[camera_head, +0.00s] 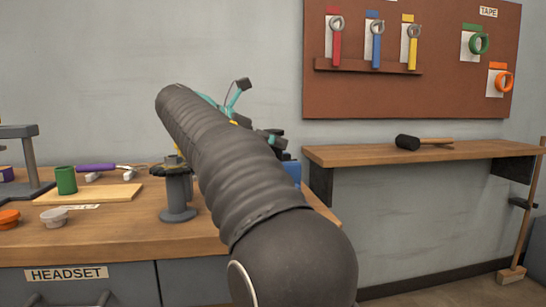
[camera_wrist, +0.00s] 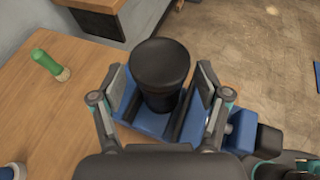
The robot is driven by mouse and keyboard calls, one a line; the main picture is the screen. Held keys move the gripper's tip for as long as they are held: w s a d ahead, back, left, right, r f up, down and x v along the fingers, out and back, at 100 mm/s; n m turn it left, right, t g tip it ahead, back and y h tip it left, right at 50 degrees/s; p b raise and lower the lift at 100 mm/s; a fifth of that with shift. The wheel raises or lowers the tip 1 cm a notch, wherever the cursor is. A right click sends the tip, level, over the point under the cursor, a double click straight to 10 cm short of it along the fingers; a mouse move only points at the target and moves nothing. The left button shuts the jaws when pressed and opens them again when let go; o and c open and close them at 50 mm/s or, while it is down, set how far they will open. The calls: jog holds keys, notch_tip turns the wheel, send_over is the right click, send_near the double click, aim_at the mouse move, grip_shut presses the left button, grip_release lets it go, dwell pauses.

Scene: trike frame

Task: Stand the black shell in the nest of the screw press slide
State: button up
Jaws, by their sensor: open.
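The black shell (camera_wrist: 161,68) is a dark cylinder with a flat round top in the wrist view. It stands upright in or on a blue block-like holder (camera_wrist: 148,123). My gripper (camera_wrist: 161,87) is open, with one finger pad on each side of the shell; I cannot tell whether either pad touches it. In the head view my arm hides the shell and most of the gripper; only teal gripper parts show behind the arm. A blue piece (camera_head: 292,170) shows at the bench's right end. I cannot make out the press slide or its nest for certain.
A grey pedestal (camera_head: 177,195) stands on the wooden bench (camera_head: 130,232) left of my arm. Further left are a green cylinder (camera_head: 66,180), a white cup (camera_head: 54,217), an orange cup (camera_head: 9,218) and a grey stand (camera_head: 30,165). A wall shelf (camera_head: 430,153) holds a mallet (camera_head: 408,142).

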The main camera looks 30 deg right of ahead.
jog(key=shift+d+f, duration=0.2)
jog(key=shift+d, duration=0.3)
grip_shut()
jog(key=shift+r, duration=0.15)
